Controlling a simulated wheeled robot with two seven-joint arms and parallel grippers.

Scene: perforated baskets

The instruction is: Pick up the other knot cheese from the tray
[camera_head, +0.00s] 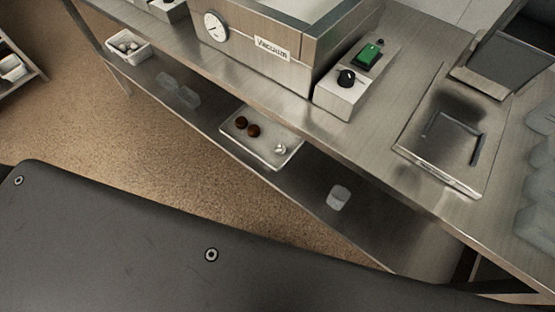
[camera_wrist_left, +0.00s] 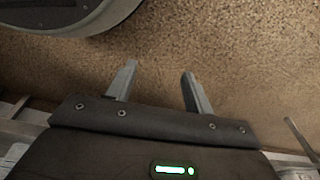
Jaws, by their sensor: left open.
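A tray (camera_head: 262,146) rests on the lower shelf under the counter, near the middle of the head view. On it a small white piece, which looks like the knot cheese (camera_head: 280,149), lies toward the right end. Two dark brown round items (camera_head: 247,127) lie at the tray's left end. My left gripper (camera_wrist_left: 160,72) shows only in the left wrist view. Its two fingers are apart with nothing between them, and brown floor shows beyond. Neither gripper shows in the head view. No tray or cheese shows in the left wrist view.
The steel counter (camera_head: 400,200) overhangs the shelf. A machine with a gauge (camera_head: 215,27) and a control box with a green switch (camera_head: 368,54) stand on it. A white basket (camera_head: 128,46) and clear containers (camera_head: 338,197) sit on the lower shelf. Open floor lies in front.

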